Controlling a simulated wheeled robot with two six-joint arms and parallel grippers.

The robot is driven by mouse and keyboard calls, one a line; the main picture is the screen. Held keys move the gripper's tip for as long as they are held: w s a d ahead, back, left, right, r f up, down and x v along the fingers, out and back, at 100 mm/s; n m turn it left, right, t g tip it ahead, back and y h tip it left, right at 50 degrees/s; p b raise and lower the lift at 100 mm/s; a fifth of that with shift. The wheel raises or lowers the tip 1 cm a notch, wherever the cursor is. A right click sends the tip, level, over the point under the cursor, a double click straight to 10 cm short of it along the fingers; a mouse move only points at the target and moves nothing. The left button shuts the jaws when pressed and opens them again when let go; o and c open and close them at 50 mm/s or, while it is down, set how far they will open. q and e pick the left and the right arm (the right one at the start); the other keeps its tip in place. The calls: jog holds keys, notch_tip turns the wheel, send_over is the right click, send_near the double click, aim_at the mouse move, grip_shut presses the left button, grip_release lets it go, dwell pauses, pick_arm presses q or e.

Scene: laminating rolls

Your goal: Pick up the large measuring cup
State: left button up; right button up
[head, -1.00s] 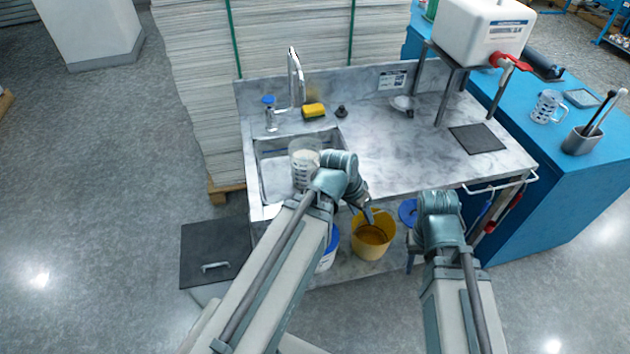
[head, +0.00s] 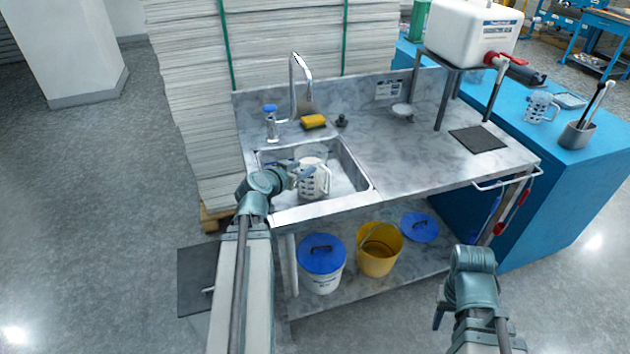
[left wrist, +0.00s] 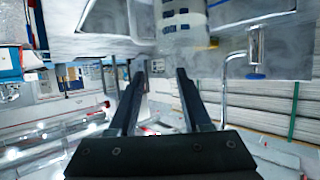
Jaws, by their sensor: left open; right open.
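A large clear measuring cup (head: 317,184) with dark markings and a handle on its right stands in the sink basin (head: 352,182). My left gripper (head: 301,172) is open and empty at the cup's near left side, overlapping it in the head view. In the left wrist view the cup (left wrist: 181,20) shows at the top edge, beyond the spread fingers of the left gripper (left wrist: 157,76) and not between them. My right gripper (head: 440,316) is low at the lower right, away from the sink; its fingers are small in view.
A faucet (head: 299,85), yellow sponge (head: 313,121) and blue-capped dispenser (head: 271,122) stand behind the sink. Another clear measuring cup (head: 541,107) is on the blue counter (head: 585,160). A lidded bucket (head: 322,270) and yellow bucket (head: 379,252) sit on the lower shelf. The marble top right of the sink is mostly clear.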

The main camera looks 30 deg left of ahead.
aim_at(326, 159)
pick_arm(q)
jog(key=b+x, duration=0.5)
jog(key=x, duration=0.8)
jog(key=shift+w+d+f, duration=0.1)
jog(key=shift+w+f, duration=0.2)
jog(key=shift+f, duration=0.05)
jog(key=shift+s+r, duration=0.1)
grip_shut()
jog(key=shift+d, duration=0.1)
dwell(0.8)
